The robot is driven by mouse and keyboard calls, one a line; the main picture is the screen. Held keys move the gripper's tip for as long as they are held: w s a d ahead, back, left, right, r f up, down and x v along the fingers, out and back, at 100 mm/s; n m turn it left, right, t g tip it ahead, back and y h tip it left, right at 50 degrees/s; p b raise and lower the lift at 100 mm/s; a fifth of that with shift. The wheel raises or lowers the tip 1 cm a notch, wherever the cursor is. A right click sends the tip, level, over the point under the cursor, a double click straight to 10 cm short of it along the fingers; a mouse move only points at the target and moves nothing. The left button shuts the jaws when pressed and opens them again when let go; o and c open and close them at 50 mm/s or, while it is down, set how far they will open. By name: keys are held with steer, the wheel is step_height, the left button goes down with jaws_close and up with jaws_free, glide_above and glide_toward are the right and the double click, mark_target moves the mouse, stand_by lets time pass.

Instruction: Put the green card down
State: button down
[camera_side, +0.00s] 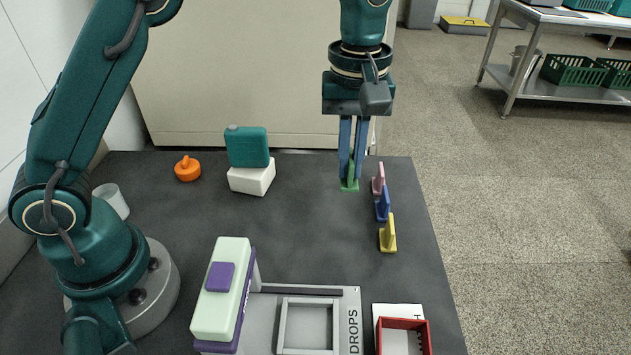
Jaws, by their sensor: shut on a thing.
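The green card (350,183) is a small upright piece with a flat foot, near the back right of the dark table (290,215). My gripper (351,172) points straight down with its blue fingers shut on the green card's upright part. The card's foot is at or just above the table top; I cannot tell whether it touches. The fingers hide much of the upright part.
Pink (378,180), blue (383,205) and yellow (388,236) cards stand in a row just right of the green card. A teal container on a white block (252,178) and an orange object (187,169) stand left. A grey tray (307,325) and red box (403,323) are in front.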

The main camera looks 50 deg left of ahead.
steer(key=w+a, duration=0.5)
steer(key=a, duration=0.5)
steer(key=f, duration=0.6)
steer(key=shift+w+a+f, duration=0.1)
steer(key=shift+w+a, duration=0.1)
steer(key=shift+f, duration=2.2)
steer(key=c, duration=1)
jaws_free()
steer(key=shift+f, duration=0.15)
